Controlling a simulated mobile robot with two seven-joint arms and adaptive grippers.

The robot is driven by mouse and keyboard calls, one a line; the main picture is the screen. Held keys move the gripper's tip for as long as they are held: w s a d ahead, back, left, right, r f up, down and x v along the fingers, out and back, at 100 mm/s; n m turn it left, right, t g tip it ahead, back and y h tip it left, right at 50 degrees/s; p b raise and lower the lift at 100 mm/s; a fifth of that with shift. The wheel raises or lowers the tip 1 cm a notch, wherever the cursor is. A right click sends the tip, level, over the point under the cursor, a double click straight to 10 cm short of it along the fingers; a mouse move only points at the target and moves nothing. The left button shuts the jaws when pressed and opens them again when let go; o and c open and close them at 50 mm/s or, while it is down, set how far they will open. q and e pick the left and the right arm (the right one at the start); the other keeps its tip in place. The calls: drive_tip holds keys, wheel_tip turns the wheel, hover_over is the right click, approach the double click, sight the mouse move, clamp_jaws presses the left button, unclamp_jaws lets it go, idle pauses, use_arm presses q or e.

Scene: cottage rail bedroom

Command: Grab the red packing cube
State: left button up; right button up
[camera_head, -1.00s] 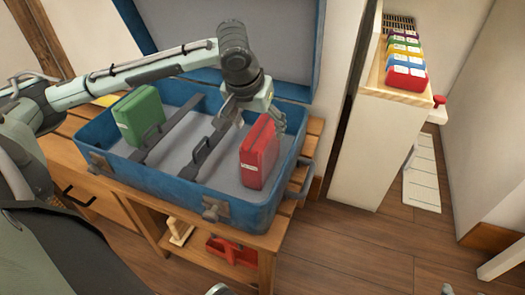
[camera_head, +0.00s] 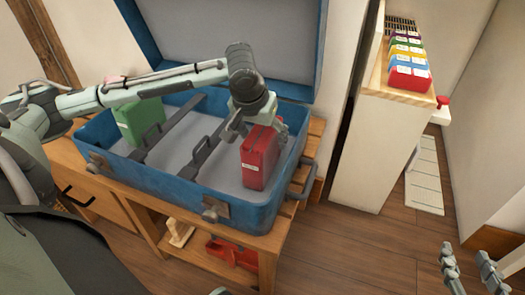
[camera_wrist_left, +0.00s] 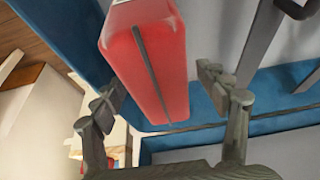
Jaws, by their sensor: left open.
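The red packing cube (camera_head: 257,160) stands upright in the right part of the open blue suitcase (camera_head: 245,211). My left gripper (camera_head: 255,122) is over the cube's top in the head view, its fingers partly hidden there. In the left wrist view the red packing cube (camera_wrist_left: 152,65) lies between the two spread fingers of my left gripper (camera_wrist_left: 163,95), with a visible gap on each side. My right gripper (camera_head: 471,268) is at the lower right, empty, with its fingers apart.
A green packing cube (camera_head: 140,118) stands at the suitcase's left end. Dark straps (camera_head: 170,130) cross the suitcase floor. The suitcase lid (camera_head: 290,45) stands up behind. A wooden bench (camera_head: 265,245) carries the suitcase. A tall white cabinet (camera_head: 367,150) with colored boxes on top stands to the right.

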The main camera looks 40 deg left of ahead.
use_arm(q)
drive_tip(key=shift+f+p, duration=0.25)
drive_tip(key=shift+p, duration=0.15)
idle(0.3)
drive_tip(key=shift+c, duration=0.6)
clamp_jaws()
